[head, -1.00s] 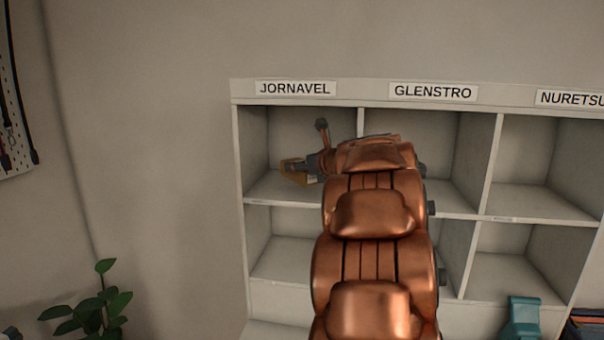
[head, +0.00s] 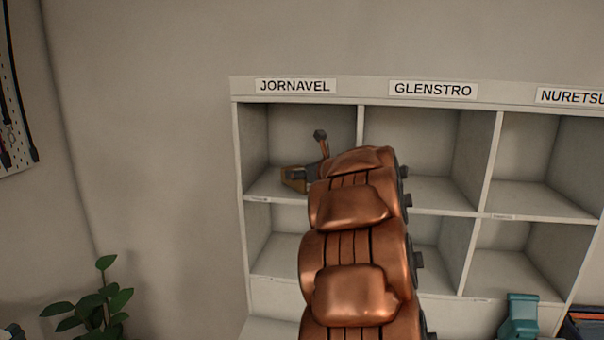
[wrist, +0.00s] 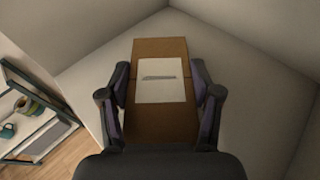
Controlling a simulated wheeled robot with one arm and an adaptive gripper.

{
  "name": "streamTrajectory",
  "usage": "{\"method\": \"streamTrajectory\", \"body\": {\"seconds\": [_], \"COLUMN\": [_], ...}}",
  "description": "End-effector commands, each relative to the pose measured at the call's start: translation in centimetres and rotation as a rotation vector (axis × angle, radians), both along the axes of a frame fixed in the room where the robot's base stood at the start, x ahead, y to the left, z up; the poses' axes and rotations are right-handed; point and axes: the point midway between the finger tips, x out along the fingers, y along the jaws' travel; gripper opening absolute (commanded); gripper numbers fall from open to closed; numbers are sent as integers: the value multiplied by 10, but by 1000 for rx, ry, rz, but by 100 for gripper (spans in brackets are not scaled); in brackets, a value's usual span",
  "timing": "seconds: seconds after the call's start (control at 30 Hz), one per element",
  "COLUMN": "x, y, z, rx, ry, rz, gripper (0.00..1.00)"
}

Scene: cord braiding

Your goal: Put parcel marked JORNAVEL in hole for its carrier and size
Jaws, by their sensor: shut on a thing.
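The parcel (wrist: 160,110) is a brown box with a white label in the wrist view. The label's text is too small to read. My gripper (wrist: 160,92) is shut on it, one finger on each side. In the head view a small part of the parcel (head: 291,184) shows at my gripper (head: 300,176), inside the upper hole of the JORNAVEL column (head: 283,130), low and close to its floor. My arm hides part of this hole. I cannot tell whether the parcel touches the floor.
The white shelf (head: 240,160) has column labels JORNAVEL (head: 295,86), GLENSTRO (head: 433,90) and a cut-off NURETSU (head: 572,97). The holes in view look empty. A plant (head: 95,303) stands at lower left. A teal object (head: 521,316) is at lower right.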

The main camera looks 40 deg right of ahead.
Motion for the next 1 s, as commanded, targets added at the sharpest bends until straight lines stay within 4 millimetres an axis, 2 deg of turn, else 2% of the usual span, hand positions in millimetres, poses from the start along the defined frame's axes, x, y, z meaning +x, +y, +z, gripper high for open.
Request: {"method": "streamTrajectory", "body": {"seconds": [0.23,0.27,0.5,1.0], "x": [1,1,0,-4], "y": [1,1,0,0], "z": [-3,-3,-3,1], "rx": [1,1,0,0], "ry": [0,0,1,-1], "rz": [2,2,1,-1], "gripper": [23,65,89,89]}}
